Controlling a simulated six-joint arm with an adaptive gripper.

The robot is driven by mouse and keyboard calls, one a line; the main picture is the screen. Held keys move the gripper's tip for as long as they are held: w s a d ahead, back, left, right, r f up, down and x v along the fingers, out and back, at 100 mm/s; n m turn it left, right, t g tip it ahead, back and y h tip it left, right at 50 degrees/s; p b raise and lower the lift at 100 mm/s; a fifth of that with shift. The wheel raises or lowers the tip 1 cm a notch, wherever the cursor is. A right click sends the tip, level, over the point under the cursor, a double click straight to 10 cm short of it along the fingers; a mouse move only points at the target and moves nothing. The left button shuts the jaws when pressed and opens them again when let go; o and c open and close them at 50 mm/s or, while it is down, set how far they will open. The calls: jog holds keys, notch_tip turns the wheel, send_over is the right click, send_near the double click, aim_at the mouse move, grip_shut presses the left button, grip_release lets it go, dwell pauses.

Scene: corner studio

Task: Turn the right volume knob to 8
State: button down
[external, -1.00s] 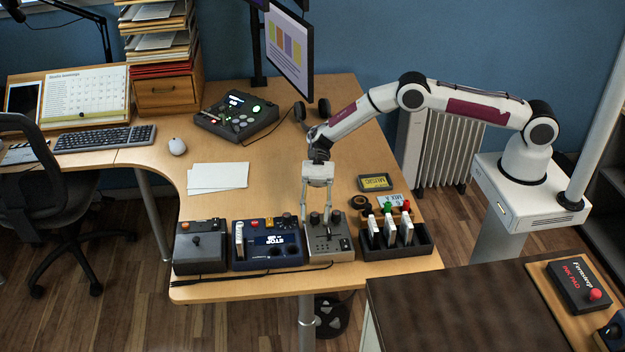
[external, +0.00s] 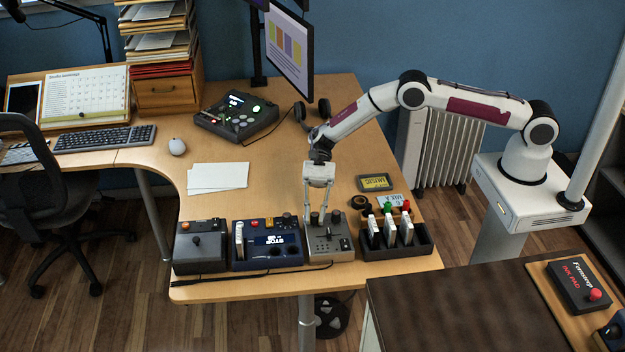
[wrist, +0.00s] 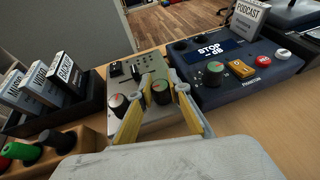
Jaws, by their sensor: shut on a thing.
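A grey mixer (external: 342,243) sits near the desk's front edge and also shows in the wrist view (wrist: 138,70). It has two dark volume knobs with pale marks. In the wrist view, my gripper (wrist: 164,92) has its yellow fingers on either side of the right-hand knob (wrist: 160,91) and is shut on it. The other knob (wrist: 118,103) is free, just left of the fingers; in the external view it stands at the right (external: 336,216). My gripper (external: 316,212) points down there. The held knob's dial setting is too small to read.
A blue device (wrist: 235,65) with a lit display stands close beside the mixer. A dark rack (external: 397,252) of upright cartridges stands on its other side. A grey joystick box (external: 200,258) is farther left. The desk behind is mostly clear around the papers (external: 218,177).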

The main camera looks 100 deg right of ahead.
aim_at(315, 214)
jog(key=shift+s+m+t+h, duration=0.1)
jog(key=shift+m+t+h, duration=0.6)
jog(key=shift+m+t, duration=0.95)
jog(key=shift+m+t+h, duration=0.4)
jog(key=shift+m+t, duration=0.15)
jog(key=shift+t, duration=0.1)
jog(key=shift+m+t+h, duration=0.5)
jog(key=shift+m+t, duration=0.2)
jog(key=c, duration=1.9)
grip_release()
jog(key=shift+r, duration=0.1)
jog(key=shift+r, duration=4.9)
